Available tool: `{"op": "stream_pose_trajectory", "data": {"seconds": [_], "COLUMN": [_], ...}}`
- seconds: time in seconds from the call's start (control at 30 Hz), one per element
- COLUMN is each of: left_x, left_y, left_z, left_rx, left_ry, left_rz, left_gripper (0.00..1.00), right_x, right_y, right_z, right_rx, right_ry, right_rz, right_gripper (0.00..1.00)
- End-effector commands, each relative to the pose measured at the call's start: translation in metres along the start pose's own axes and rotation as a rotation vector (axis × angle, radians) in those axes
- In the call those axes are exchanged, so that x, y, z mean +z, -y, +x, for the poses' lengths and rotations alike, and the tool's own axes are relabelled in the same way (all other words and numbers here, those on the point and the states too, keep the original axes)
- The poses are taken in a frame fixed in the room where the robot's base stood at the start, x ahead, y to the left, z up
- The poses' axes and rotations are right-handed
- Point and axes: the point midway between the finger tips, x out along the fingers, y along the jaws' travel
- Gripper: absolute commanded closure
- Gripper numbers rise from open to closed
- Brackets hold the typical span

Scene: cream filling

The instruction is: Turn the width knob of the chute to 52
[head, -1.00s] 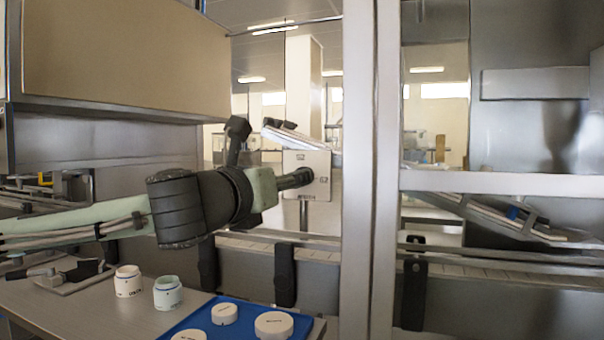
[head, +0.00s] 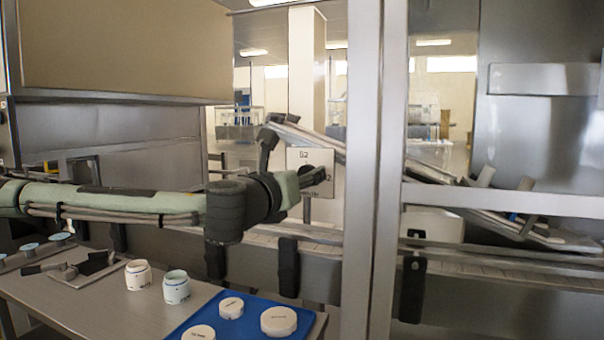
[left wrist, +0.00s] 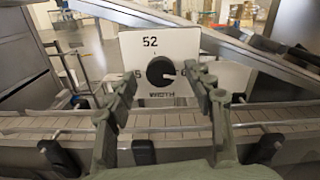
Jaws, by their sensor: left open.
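The width knob (left wrist: 160,71) is round and black, on a white panel (left wrist: 132,45) marked "WIDTH" below it. The number 52 (left wrist: 150,41) stands above the knob; a number at its left is partly hidden by a finger. A small light mark shows at the knob's lower right, but its exact setting is hard to read. My left gripper (left wrist: 160,75) is open, with one finger on each side of the knob; I cannot tell whether they touch it. In the head view the panel (head: 298,158) is partly hidden by my left gripper (head: 312,178). My right gripper is not in view.
The sloping chute (head: 325,142) runs behind the panel, above a conveyor (head: 330,236). A metal post (head: 362,200) stands right of the panel. Below, a table holds two open jars (head: 138,275) and a blue tray (head: 240,326) with white lids.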

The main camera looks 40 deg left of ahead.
Motion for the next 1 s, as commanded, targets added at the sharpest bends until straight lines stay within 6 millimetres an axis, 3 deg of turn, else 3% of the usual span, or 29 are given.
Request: {"op": "stream_pose_trajectory", "data": {"seconds": [0.4, 0.8, 1.0], "left_x": [0.0003, 0.0003, -0.0001], "left_y": [0.0006, 0.0005, 0.0002], "left_z": [0.0086, 0.0084, 0.0084], "left_rx": [-0.001, -0.001, 0.000], "left_ry": [0.001, 0.000, 0.001], "left_rz": [-0.001, -0.001, -0.012], "left_gripper": [0.47, 0.97, 0.97], "right_x": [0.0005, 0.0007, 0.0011], "right_y": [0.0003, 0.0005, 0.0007], "right_z": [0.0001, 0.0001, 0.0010], "right_rx": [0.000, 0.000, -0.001], "right_ry": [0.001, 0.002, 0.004], "right_rz": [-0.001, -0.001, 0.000], "right_gripper": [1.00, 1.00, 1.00]}}
